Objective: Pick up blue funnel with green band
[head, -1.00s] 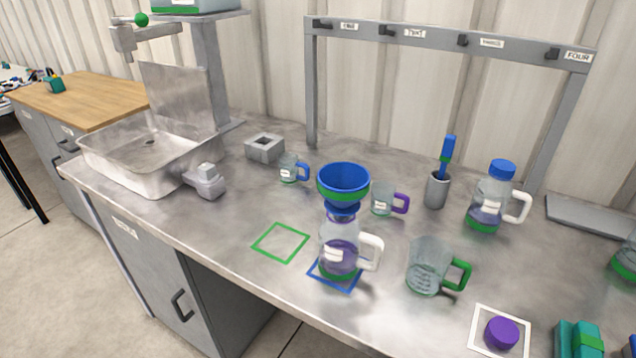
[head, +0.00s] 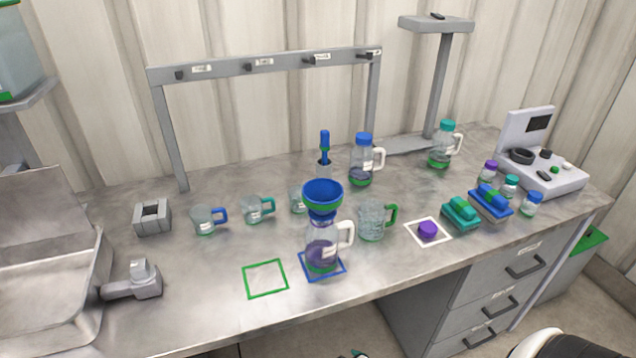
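The blue funnel (head: 322,192) with a green band sits upright in the mouth of a clear bottle (head: 321,247) in the head view. The bottle has a white handle, a green base band and purple liquid. It stands on a blue square outline (head: 338,269) near the counter's front edge. The funnel's spout is inside the bottle neck. Neither of my grippers shows clearly; only a white and black part appears at the bottom right corner.
A glass mug with a green handle (head: 371,221) stands close right of the bottle. An empty green square outline (head: 265,279) lies to its left. Smaller mugs (head: 207,220), a purple cap (head: 428,230) and a hook rack (head: 262,66) are around.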

